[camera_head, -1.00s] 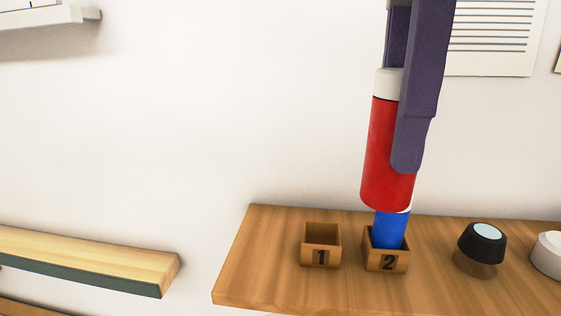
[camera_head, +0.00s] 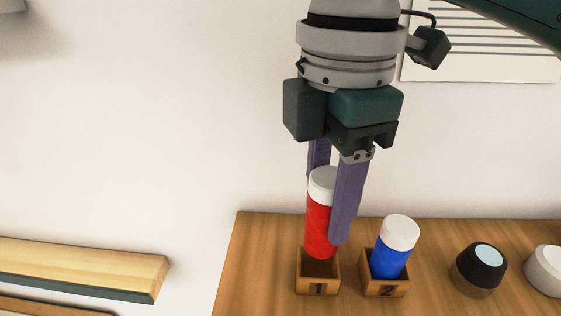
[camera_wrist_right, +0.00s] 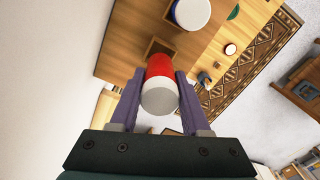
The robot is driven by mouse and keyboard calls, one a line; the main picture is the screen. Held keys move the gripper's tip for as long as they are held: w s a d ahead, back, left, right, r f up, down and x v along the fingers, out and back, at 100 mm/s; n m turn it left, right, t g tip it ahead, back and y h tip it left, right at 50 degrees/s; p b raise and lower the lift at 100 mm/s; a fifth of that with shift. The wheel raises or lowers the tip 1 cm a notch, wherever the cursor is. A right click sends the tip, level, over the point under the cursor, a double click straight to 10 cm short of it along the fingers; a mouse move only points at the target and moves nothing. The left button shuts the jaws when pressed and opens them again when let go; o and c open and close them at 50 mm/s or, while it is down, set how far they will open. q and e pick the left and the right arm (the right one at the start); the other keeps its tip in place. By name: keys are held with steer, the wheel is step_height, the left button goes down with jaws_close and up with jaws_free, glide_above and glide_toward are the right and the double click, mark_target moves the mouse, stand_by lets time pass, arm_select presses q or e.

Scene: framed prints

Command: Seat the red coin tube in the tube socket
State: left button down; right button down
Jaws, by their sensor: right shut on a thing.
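The red coin tube (camera_head: 318,228) has a white cap and stands nearly upright in my right gripper (camera_head: 328,222). The gripper's purple fingers are shut on its sides. The tube's lower end is at the opening of the wooden socket marked 1 (camera_head: 318,288); I cannot tell whether it is just above the rim or slightly inside. In the right wrist view, the red tube (camera_wrist_right: 160,68) is between the fingers, and the open socket (camera_wrist_right: 157,46) shows partly past it. My left gripper is not in view.
A blue tube (camera_head: 390,260) with a white cap stands in the socket marked 2 (camera_head: 386,287), close to the right. A black knob-like object (camera_head: 479,267) and a white one (camera_head: 545,268) are farther right on the wooden shelf (camera_head: 250,255). The wall is close behind.

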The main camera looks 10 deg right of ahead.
mark_target(323, 238)
step_height(323, 238, down, 5)
steer(key=shift+f+p, duration=0.15)
steer(key=shift+p, duration=0.45)
steer(key=shift+f, duration=0.3)
